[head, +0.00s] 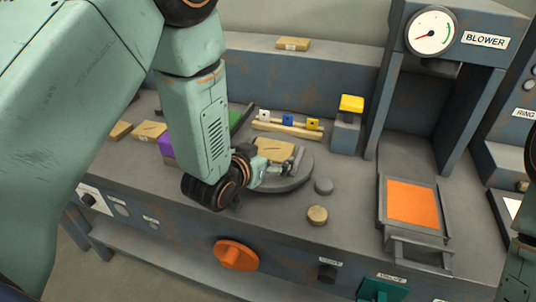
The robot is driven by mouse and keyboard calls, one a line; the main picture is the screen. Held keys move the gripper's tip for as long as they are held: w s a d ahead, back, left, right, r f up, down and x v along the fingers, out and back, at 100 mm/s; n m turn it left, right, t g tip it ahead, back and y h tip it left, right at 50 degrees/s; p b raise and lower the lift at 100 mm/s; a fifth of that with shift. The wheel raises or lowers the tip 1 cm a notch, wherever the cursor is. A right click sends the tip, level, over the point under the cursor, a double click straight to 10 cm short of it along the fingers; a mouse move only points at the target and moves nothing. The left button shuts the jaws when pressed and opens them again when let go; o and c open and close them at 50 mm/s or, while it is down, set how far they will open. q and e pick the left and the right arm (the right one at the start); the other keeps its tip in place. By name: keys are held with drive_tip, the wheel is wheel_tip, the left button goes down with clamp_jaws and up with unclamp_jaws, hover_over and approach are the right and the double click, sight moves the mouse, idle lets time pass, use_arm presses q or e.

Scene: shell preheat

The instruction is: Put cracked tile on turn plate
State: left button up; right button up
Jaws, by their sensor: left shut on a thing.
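My left gripper (281,166) reaches over the round grey turn plate (292,187) from the left and is shut on a tan tile (274,149). The tile is at the far side of the plate, low over it or resting on it; I cannot tell which. A dark line shows on this tile, but it is too small to be sure it is a crack. Two more tan tiles lie at the left of the bench, one (150,131) with a dark line and one (120,131) partly hidden by my arm. My right gripper is out of view.
A rack with coloured blocks (288,120) stands behind the plate, a yellow-topped post (350,105) to its right. An orange panel in a frame (413,203) is further right. An orange knob (236,254) is on the front.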

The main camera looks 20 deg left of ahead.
use_arm(q)
drive_tip(key=shift+s+a+f, duration=0.1)
drive_tip(key=shift+f, duration=0.15)
drive_tip(key=o, duration=1)
drive_tip(key=shift+f, duration=0.15)
drive_tip(key=shift+s+r, duration=0.1)
drive_tip(key=shift+r, duration=0.35)
drive_tip(key=p+v, duration=0.3)
drive_tip(key=v, duration=0.8)
drive_tip(key=shift+s+r, duration=0.3)
